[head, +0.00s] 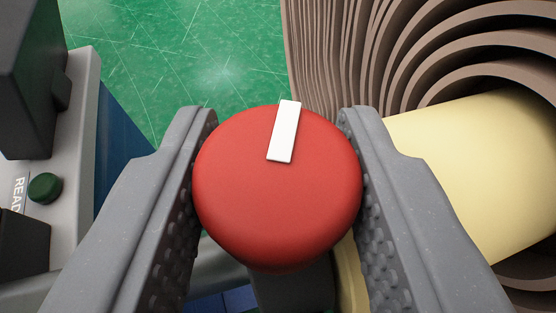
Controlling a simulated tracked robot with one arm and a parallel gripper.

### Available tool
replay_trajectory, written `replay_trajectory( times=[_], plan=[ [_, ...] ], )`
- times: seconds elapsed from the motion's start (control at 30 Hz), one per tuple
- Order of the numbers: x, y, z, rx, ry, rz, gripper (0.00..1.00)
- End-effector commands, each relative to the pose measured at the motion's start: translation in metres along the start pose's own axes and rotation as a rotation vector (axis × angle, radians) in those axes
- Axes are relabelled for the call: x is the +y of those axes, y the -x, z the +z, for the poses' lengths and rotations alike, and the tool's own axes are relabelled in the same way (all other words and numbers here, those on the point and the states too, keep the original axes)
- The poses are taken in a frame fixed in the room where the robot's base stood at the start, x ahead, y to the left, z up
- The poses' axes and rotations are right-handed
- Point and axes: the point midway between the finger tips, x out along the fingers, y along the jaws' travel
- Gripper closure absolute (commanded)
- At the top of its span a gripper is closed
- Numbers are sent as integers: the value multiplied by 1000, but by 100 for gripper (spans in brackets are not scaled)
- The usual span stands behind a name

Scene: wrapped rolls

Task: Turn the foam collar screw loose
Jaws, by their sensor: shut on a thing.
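A round red knob (277,205) fills the middle of the head view. It carries a white marker bar (285,131) near its top edge, tilted slightly to the right of upright. My gripper (277,190) is shut on the red knob, with one grey finger against its left side and the other against its right side. A dark stem (292,286) shows below the knob. A pale yellow rounded body (480,170), perhaps the foam collar, lies to the right, partly behind the right finger. Whatever the knob threads into is hidden.
Brown layered rolls (450,60) stand at the upper right, close behind the right finger. At the left is a grey panel (75,140) with a dark green button (45,188) and partly cut-off lettering. Green tiled floor (190,50) is open at the top.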

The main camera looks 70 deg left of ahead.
Motion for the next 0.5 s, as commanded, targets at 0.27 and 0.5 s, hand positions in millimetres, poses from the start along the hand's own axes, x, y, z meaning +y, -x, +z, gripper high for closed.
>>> replay_trajectory(
  times=[0.27,0.5],
  plan=[
    [0,-1,-1,0,2,0,89],
    [0,-1,-1,0,1,-1,44]
  ],
)
